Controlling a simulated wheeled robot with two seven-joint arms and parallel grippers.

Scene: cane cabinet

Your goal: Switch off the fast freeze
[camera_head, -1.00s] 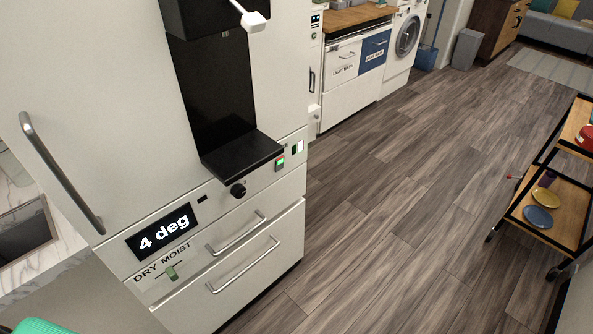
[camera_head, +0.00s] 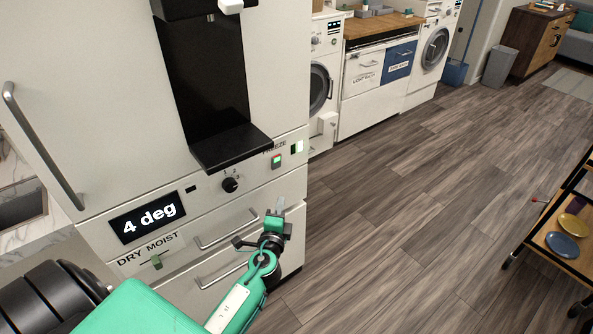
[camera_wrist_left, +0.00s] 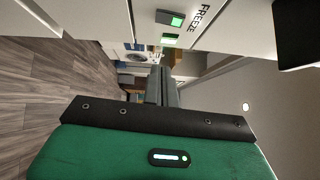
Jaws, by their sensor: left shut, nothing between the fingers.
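The white fridge (camera_head: 120,90) stands at the left, with a black dispenser recess. Its small freeze switch (camera_head: 276,161) sits right of the dispenser tray under the word FREEZE and shows green. A lit green-white indicator (camera_head: 297,147) is to its right. In the left wrist view the switch (camera_wrist_left: 170,19) and the indicator (camera_wrist_left: 170,39) both glow green at the top, beside the FREEZE label. My left gripper (camera_head: 280,205) is shut and empty, below the switch and apart from it, in front of the drawers. Its closed fingers (camera_wrist_left: 163,78) point forward in the wrist view.
A black dial (camera_head: 230,184), a "4 deg" display (camera_head: 146,217) and a DRY MOIST slider (camera_head: 156,262) are on the fridge front. The dispenser tray (camera_head: 231,147) juts out above the dial. A cart (camera_head: 560,235) stands right. The floor between is clear.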

